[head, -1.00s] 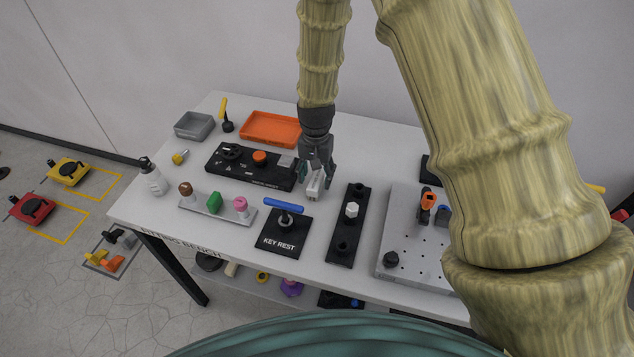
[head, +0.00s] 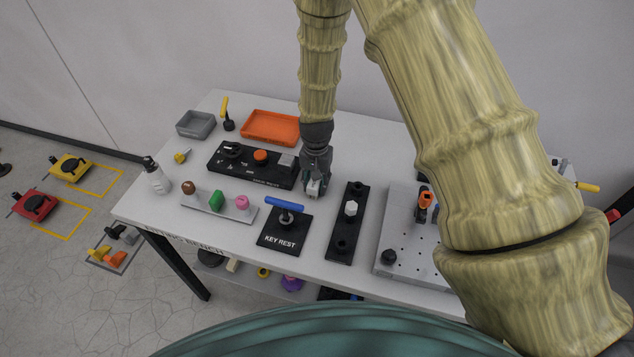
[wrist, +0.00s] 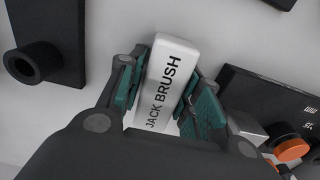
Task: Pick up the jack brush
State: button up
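The jack brush (wrist: 166,84) is a pale block with dark "JACK BRUSH" lettering. In the wrist view it lies between the two teal-padded fingers of my gripper (wrist: 170,64), whose tips meet its two sides. My gripper is shut on it. In the head view my gripper (head: 316,186) points down at the bench, and the jack brush (head: 313,188) shows as a small light block between the fingers. Whether it touches the bench top is hard to tell.
A black control panel (head: 222,166) is left of my gripper and a black post board (head: 341,246) is to its right. The KEY REST block (head: 285,240) with a blue handle is in front. An orange tray (head: 270,128) is behind.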

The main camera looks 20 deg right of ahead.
jog(key=c, duration=0.5)
jog(key=shift+r, duration=0.15)
jog(key=shift+r+b, duration=1.85)
jog(key=shift+r, duration=3)
jog(key=o, duration=0.5)
jog(key=c, duration=0.3)
jog(key=shift+f+b, duration=1.85)
jog(key=shift+f, duration=2.9)
jog(key=o, duration=1)
jog(key=shift+c, duration=0.2)
